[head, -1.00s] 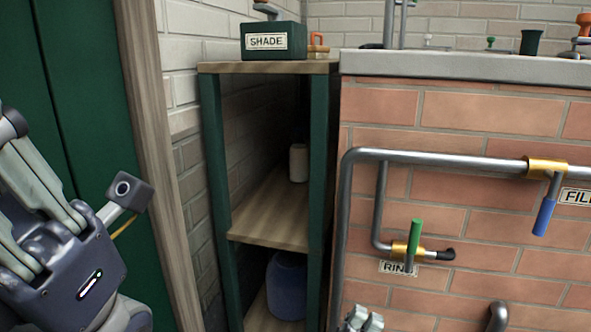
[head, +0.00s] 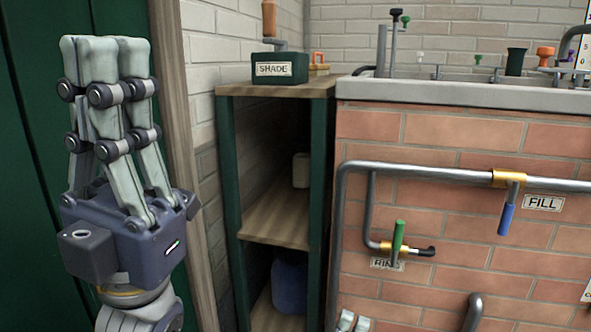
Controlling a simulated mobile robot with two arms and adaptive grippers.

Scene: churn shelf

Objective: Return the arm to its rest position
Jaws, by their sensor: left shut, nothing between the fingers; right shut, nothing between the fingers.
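My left gripper (head: 104,48) is upright at the left of the head view, its pale fingers pointing up. It is shut and empty, in front of the dark green door (head: 28,200) and apart from the shelf.

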